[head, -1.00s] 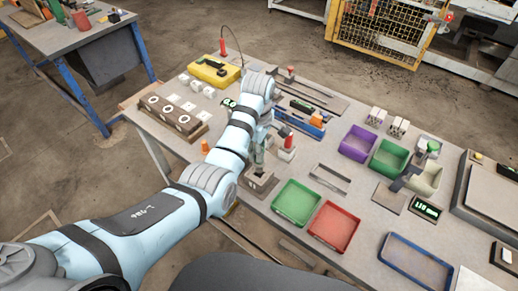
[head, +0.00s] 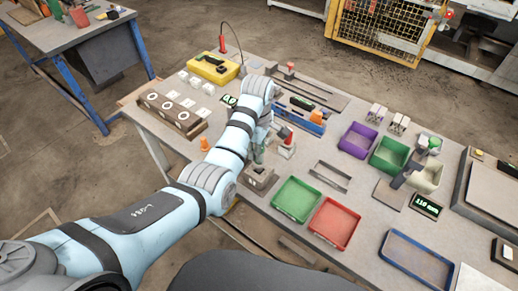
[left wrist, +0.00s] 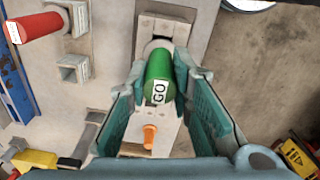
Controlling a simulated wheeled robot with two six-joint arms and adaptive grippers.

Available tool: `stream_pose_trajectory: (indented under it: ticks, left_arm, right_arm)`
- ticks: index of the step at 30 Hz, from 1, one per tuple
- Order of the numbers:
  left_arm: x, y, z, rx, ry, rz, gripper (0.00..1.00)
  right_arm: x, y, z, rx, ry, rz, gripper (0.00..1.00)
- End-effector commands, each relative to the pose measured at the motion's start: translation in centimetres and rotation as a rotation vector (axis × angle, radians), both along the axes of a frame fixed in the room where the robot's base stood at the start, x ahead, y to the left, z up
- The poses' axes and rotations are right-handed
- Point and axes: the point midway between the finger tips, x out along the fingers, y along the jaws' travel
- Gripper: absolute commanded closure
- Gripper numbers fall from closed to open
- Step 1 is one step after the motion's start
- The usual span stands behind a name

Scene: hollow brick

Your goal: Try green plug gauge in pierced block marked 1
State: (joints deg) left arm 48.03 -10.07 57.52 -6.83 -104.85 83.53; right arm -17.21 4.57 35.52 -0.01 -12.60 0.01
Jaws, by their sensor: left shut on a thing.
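The green plug gauge (left wrist: 160,72), labelled GO, is between the fingers of my left gripper (left wrist: 160,85), which is shut on it. In the head view the green gauge (head: 259,153) is small and partly hidden by my arm, with my left gripper (head: 262,140) around its top. A pierced block (head: 260,178) stands below it near the front edge of the bench. In the left wrist view the gauge's far end lies over the bore of this block (left wrist: 165,25); I cannot tell how deep it sits. No number on the block is readable.
A green tray (head: 296,203) and a red tray (head: 334,224) lie right of the block. A red gauge (head: 286,137) stands close behind the gripper. Purple (head: 359,143) and other bins are farther right.

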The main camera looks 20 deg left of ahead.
Motion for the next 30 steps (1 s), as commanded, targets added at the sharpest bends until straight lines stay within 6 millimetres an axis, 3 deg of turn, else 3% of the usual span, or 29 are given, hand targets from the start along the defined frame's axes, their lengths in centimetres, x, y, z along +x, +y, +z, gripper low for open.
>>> stream_pose_trajectory:
  ticks: [30]
  left_arm:
    - [0.0,0.0,-2.1,0.0,0.0,0.0,1.0]
  right_arm:
    - [0.0,0.0,-0.9,0.0,0.0,0.0,0.6]
